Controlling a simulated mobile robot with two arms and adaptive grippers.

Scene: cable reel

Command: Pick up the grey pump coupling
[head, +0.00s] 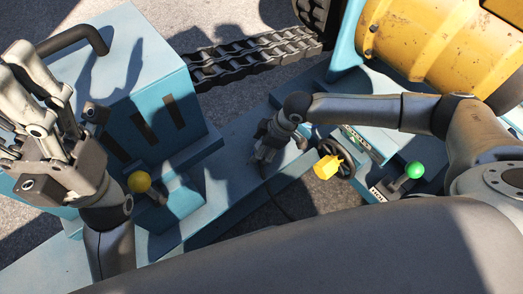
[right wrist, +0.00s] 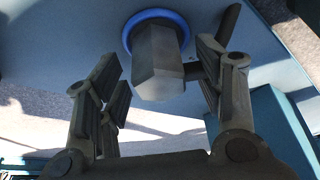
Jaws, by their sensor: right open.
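The grey pump coupling (right wrist: 157,65) shows in the right wrist view as a faceted grey block with a blue ring (right wrist: 155,22) at its far end. My right gripper (right wrist: 163,75) is open, with one finger on each side of the coupling. The right finger is close to it; I cannot tell whether they touch. In the head view my right gripper (head: 268,150) is low over the blue base and I cannot make out the coupling there. My left gripper (head: 42,100) is raised at the left, away from the coupling; its opening is unclear.
A blue box (head: 130,75) with a dark handle stands at the left, beside a yellow-knob lever (head: 139,182). A heavy chain (head: 255,58) runs behind. A yellow drum (head: 440,45) is at the upper right. A yellow handle (head: 327,167) and green-knob lever (head: 414,170) stand right of my right gripper.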

